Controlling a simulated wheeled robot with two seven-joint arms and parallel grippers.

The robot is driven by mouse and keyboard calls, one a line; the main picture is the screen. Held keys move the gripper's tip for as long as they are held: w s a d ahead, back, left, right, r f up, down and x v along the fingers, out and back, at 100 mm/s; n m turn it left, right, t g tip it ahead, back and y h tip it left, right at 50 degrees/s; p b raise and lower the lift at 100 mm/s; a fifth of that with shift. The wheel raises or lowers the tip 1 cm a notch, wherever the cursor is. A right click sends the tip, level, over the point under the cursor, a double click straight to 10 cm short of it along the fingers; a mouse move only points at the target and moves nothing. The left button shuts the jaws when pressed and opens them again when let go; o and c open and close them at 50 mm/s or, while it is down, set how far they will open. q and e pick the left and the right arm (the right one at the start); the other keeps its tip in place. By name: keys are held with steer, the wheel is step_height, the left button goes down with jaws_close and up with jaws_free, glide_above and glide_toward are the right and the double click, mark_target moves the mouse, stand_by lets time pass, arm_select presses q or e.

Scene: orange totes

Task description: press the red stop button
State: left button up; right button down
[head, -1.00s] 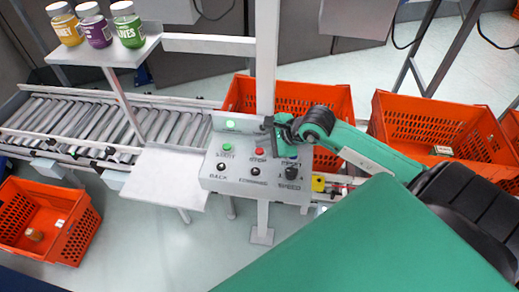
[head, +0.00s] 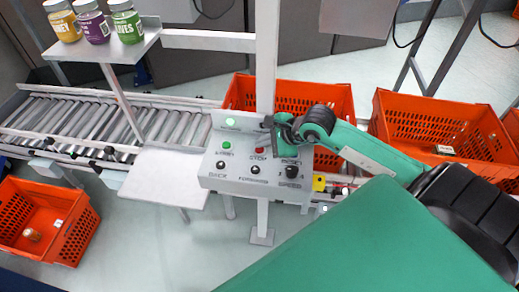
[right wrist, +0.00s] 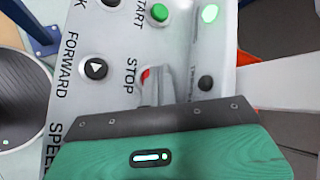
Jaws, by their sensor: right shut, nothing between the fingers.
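The red stop button (head: 259,150) sits on the sloped face of the grey control panel (head: 234,184), in the upper row right of the green start button (head: 227,145). My right gripper (head: 276,152) is shut and empty, its fingers pointing at the panel just right of the red button. In the right wrist view the shut fingertips (right wrist: 158,72) overlap the red button (right wrist: 145,76) and hide most of it; a sliver of red shows at their left edge. I cannot tell whether they touch it. My left gripper is not in view.
A black forward button (right wrist: 95,68) and green start button (right wrist: 159,12) are near my fingers. A post (head: 267,60) rises behind the panel. Orange totes (head: 425,125) stand behind and right; a roller conveyor (head: 100,125) runs left. Jars (head: 95,28) stand on a shelf.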

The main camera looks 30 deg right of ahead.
mark_target(264, 150)
steer(key=shift+f+b, duration=0.45)
steer(key=shift+b, duration=0.15)
stand_by(0.7)
steer(key=shift+r, duration=0.15)
stand_by(0.3)
steer(key=shift+r, duration=0.7)
steer(key=shift+r+p, duration=0.1)
steer(key=shift+p, duration=0.2)
steer(key=shift+r+p, duration=0.9)
steer(key=shift+r, duration=1.55)
steer(key=shift+f, duration=0.1)
